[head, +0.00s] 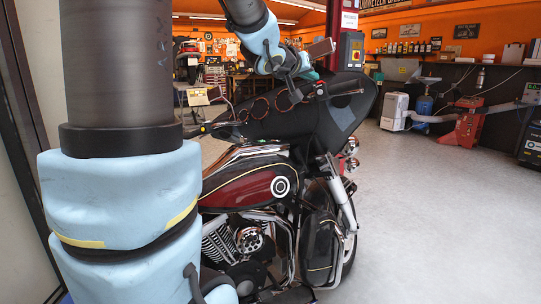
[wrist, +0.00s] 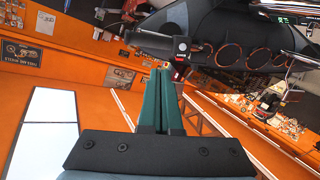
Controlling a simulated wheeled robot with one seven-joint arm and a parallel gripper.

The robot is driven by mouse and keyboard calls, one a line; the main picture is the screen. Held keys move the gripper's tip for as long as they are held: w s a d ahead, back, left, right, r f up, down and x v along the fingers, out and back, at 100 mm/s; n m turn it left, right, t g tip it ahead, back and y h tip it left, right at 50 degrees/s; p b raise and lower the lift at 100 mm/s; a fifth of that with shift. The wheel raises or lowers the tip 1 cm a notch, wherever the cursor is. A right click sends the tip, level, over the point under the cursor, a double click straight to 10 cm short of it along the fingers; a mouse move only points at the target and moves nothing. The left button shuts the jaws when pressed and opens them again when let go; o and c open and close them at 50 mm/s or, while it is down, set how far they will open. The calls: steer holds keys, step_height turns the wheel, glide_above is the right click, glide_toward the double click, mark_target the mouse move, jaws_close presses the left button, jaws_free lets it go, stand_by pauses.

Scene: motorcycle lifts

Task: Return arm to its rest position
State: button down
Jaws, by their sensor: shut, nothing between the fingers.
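My gripper (wrist: 158,74) shows in the wrist view as two green fingers lying side by side, shut with nothing between them. Its fingertips appear just below a black handlebar control (wrist: 182,46), but I cannot tell if they touch. In the head view, my arm reaches in from the top with light blue covers, and its end is near the motorcycle's handlebars. The gripper there is mostly hidden; only a bit of teal shows. The dark red and black motorcycle (head: 245,187) stands upright in front of me.
The black fairing (head: 338,112) and handlebar grip (head: 346,87) are close to my arm's end. A red post with a control box (head: 351,48) rises behind. Open grey floor (head: 440,220) lies to the right, with a red machine (head: 465,125) and a white unit (head: 394,110) farther back.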

steer(key=s+a+f+n+g+y, duration=0.1)
steer(key=s+a+f+g+y, duration=0.2)
steer(key=a+f, duration=0.5)
steer(key=s+a+f+n+g+y, duration=0.1)
steer(key=s+a+f+y, duration=0.3)
steer(key=f, duration=0.7)
steer(key=s+a+f+g, duration=0.2)
steer(key=s+f, duration=0.3)
steer(key=s, duration=0.3)
steer(key=s+a+f+g+y, duration=0.1)
steer(key=s+a+f+g, duration=0.2)
steer(key=s+f+g, duration=0.2)
steer(key=s, duration=0.3)
steer(key=shift+a+f, duration=0.25)
